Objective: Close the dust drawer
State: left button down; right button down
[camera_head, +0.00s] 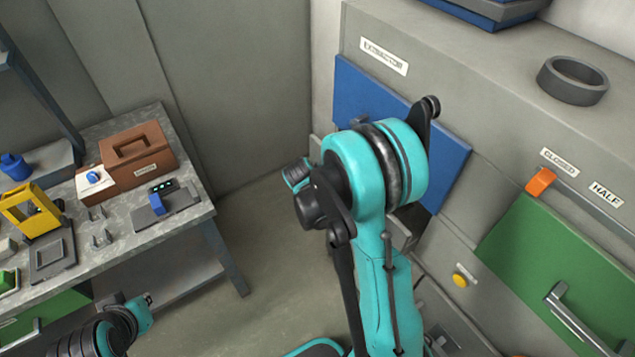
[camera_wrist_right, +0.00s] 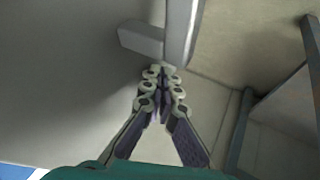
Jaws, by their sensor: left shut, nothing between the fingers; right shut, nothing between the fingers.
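In the right wrist view, my right gripper (camera_wrist_right: 163,80) is shut with nothing between its fingers. Its tips are close to a grey bar handle (camera_wrist_right: 190,30) that stands off a plain grey face (camera_wrist_right: 70,75) on a short post; whether they touch I cannot tell. I cannot tell for certain whether this is the dust drawer. In the head view, my right arm covers much of the lower cabinet front and hides its own fingertips. My left gripper (camera_head: 147,299) is at the lower left, small, shut and empty, apart from the workbench.
The grey cabinet (camera_head: 462,75) carries an extractor label, a blue panel (camera_head: 453,165) and a green door (camera_head: 550,262) with a metal handle (camera_head: 575,318). An orange lever (camera_head: 541,180) sits by the closed label. A workbench (camera_head: 130,245) stands left; floor between is clear.

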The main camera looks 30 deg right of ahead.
jog(key=d, duration=0.8)
jog(key=shift+w+d, duration=0.35)
jog(key=shift+d, duration=0.05)
pick_arm(q)
jog(key=shift+a+f, duration=0.1)
jog(key=shift+f, duration=0.15)
pick_arm(e)
jog(key=shift+d, duration=0.2)
pick_arm(q)
jog(key=shift+b, duration=0.3)
